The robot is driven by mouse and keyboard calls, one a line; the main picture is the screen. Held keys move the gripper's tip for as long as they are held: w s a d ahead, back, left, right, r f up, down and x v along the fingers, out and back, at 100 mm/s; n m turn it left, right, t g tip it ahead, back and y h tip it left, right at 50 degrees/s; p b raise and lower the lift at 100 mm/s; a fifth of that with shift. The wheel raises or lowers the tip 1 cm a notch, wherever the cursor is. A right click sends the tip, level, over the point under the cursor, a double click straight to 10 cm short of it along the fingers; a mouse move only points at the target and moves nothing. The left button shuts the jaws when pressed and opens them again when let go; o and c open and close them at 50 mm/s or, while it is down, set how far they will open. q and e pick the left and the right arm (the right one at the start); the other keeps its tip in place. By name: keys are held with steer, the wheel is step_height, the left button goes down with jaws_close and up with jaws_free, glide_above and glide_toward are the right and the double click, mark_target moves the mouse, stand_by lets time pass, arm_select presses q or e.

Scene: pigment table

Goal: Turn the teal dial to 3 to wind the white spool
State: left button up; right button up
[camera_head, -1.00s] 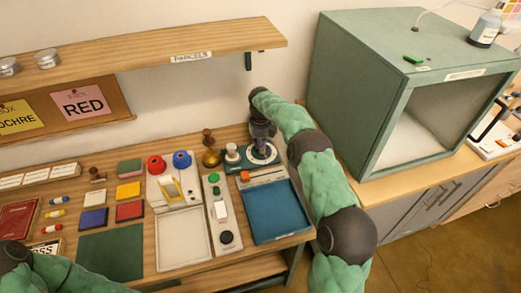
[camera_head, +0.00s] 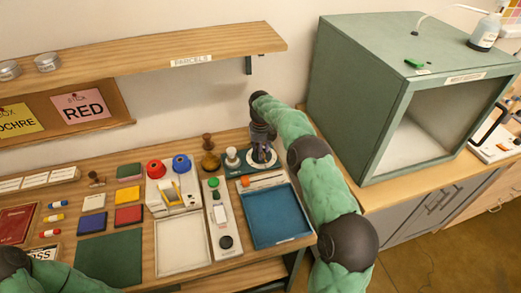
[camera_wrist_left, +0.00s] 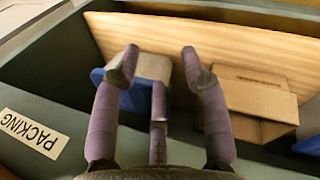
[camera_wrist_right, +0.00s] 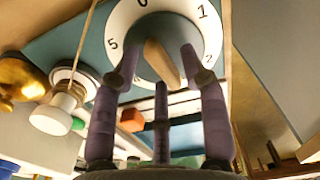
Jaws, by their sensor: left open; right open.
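The dial shows close up in the right wrist view, with a white numbered ring (camera_wrist_right: 125,20), a teal centre and a wooden bar (camera_wrist_right: 160,60). The numbers 0, 1, 2 and 5 can be read; other marks are hidden by my fingers. My right gripper (camera_wrist_right: 160,72) is open, its fingertips spread around the bar; contact cannot be told. In the head view my right gripper (camera_head: 263,150) is over the dial. The white spool (camera_wrist_right: 55,115) stands left of the dial, also in the head view (camera_head: 232,158). My left gripper (camera_wrist_left: 160,65) is open and empty.
A brass-coloured piece (camera_wrist_right: 20,75) is beside the spool. A blue tray (camera_head: 272,218) and orange block (camera_head: 243,181) lie in front of the dial. The green cabinet (camera_head: 350,100) stands right of my right arm. Cardboard boxes (camera_wrist_left: 255,95) are below my left gripper.

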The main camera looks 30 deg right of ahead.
step_height(320, 180, up, 12)
stand_by(0.6)
